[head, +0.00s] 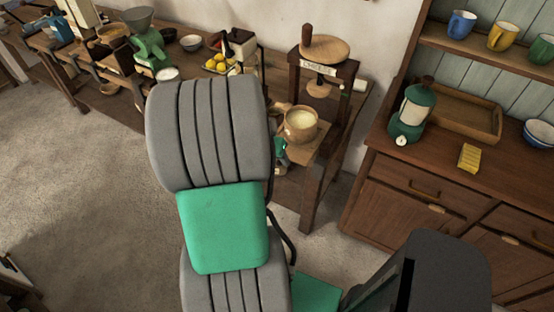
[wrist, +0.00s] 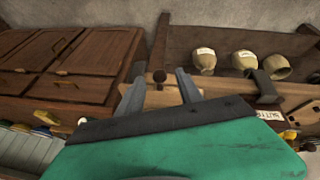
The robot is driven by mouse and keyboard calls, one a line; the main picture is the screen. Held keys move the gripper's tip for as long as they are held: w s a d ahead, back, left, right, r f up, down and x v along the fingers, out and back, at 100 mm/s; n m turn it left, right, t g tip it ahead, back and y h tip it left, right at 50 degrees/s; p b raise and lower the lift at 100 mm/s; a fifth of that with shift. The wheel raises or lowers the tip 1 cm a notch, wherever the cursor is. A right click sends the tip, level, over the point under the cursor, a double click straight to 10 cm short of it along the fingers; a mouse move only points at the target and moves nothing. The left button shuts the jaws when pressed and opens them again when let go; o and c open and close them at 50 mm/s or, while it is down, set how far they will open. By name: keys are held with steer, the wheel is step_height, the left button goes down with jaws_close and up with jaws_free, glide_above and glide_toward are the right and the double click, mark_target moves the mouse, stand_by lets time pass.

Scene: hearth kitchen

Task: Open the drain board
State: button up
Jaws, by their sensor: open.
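In the head view, a small wooden press (head: 324,70) with a pale label stands at the right end of the long table. A pale wooden board (head: 322,132) juts out low at its front, under a wooden tub (head: 300,124); this looks like the drain board, though I cannot tell surely. In the wrist view, pale wood (wrist: 152,97) and a dark round knob (wrist: 159,76) show between my fingers. My gripper (wrist: 161,88) is open, its two grey fingers apart on either side of the knob. I cannot tell whether they touch it. My arm hides part of the table.
A dark wooden dresser (head: 405,185) stands right of the table, with a green lantern (head: 411,112), a wooden tray (head: 455,110) and a yellow block (head: 469,158) on it. A green grinder (head: 148,45) and lemons (head: 217,63) stand further left. The floor (head: 75,190) at left is open.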

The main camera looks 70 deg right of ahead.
steer(key=v, duration=0.6)
steer(key=shift+a+r+b, duration=0.2)
steer(key=shift+r+b, duration=0.15)
